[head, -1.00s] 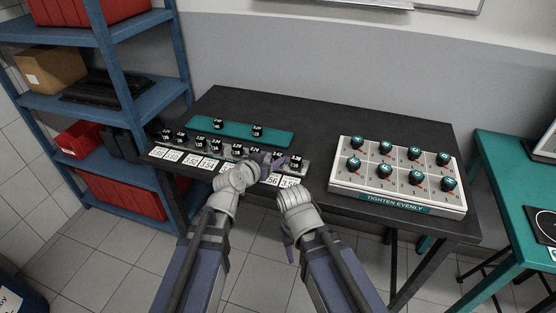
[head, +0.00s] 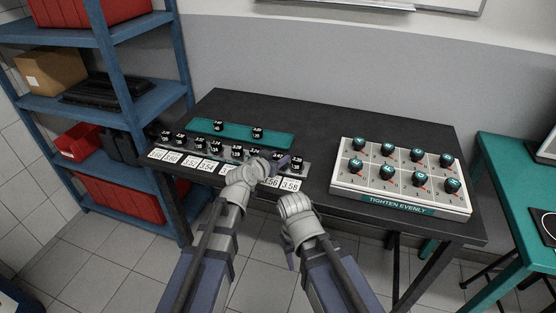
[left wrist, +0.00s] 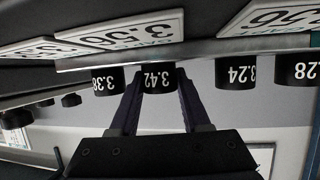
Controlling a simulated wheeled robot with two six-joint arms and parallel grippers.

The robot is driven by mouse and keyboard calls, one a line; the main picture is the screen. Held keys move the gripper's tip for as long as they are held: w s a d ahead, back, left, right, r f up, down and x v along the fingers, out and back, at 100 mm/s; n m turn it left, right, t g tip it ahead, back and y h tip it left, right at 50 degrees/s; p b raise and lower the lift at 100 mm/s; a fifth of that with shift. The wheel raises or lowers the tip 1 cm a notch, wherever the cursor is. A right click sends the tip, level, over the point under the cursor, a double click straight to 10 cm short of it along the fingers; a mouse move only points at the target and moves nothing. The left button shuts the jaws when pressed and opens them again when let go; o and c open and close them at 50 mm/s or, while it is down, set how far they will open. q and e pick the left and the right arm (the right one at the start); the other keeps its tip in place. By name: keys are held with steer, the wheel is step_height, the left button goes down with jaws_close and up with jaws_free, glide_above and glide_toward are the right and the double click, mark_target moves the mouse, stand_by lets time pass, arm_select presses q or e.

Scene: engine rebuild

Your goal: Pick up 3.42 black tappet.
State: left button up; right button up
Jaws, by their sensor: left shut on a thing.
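The black 3.42 tappet (left wrist: 158,79) shows upside down in the left wrist view, with its white number facing the camera. My left gripper (left wrist: 160,92) has one finger on each side of it and is shut on it. The tappet is level with its neighbours, still in the row at the rack. In the head view my left gripper (head: 281,161) is over the right part of the tappet rack (head: 222,163) and partly hides the tappet there. My right gripper (head: 291,258) hangs in front of the table; its fingers are too unclear to judge.
Black tappets 3.38 (left wrist: 107,80) and 3.24 (left wrist: 236,74) stand close on either side. White number cards (head: 205,166) line the rack's front. A teal mat (head: 240,133) with two tappets lies behind. A white tray marked TIGHTEN EVENLY (head: 345,185) stands to the right.

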arm_select(q)
jaws_close()
steer(key=shift+r, duration=0.15)
